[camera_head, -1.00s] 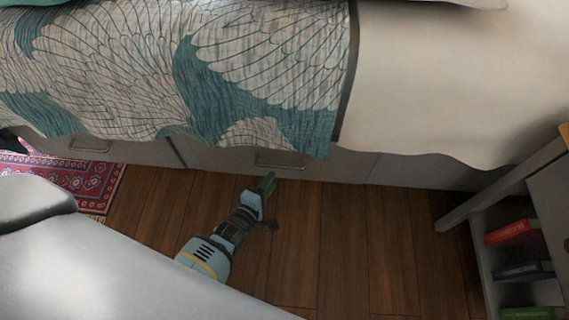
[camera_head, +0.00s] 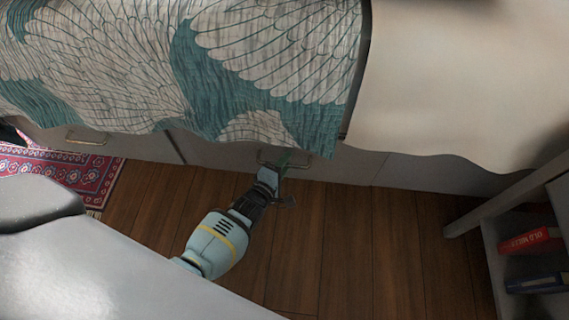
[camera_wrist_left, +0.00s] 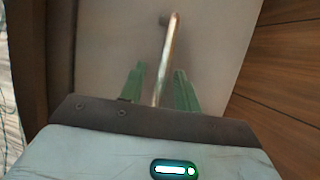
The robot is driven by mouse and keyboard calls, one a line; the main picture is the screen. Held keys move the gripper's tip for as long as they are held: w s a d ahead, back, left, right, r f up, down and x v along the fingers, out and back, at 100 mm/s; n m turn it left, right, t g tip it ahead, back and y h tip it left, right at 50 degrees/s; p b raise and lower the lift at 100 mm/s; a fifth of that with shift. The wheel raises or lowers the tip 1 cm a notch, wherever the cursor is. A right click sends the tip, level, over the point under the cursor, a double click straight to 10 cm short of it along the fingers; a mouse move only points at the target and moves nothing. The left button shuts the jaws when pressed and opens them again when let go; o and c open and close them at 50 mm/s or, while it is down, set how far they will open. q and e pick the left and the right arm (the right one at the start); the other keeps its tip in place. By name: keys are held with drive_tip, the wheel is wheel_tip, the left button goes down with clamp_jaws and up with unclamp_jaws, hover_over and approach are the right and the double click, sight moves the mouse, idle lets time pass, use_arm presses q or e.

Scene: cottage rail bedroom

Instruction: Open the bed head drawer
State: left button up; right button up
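The drawer front (camera_head: 342,168) is a pale panel low on the bed's side, partly covered by the hanging blanket. It also fills the middle of the left wrist view (camera_wrist_left: 215,45). It looks closed. Its metal bar handle (camera_head: 268,160) shows in the left wrist view (camera_wrist_left: 168,50) too. My left gripper (camera_head: 286,158) is at the handle. In the left wrist view its green fingers (camera_wrist_left: 160,86) are apart, one on each side of the bar, with gaps visible. My right gripper is not in view.
Another drawer with a handle (camera_head: 86,140) is to the left. A patterned blanket (camera_head: 250,60) hangs over the bed side. A shelf with books (camera_head: 530,240) stands at the right. A red rug (camera_head: 60,172) lies at the left. The wooden floor (camera_head: 370,245) between is clear.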

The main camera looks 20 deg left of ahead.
use_arm(q)
clamp_jaws()
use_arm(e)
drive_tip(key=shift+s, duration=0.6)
use_arm(q)
drive_tip(key=shift+s, duration=0.1)
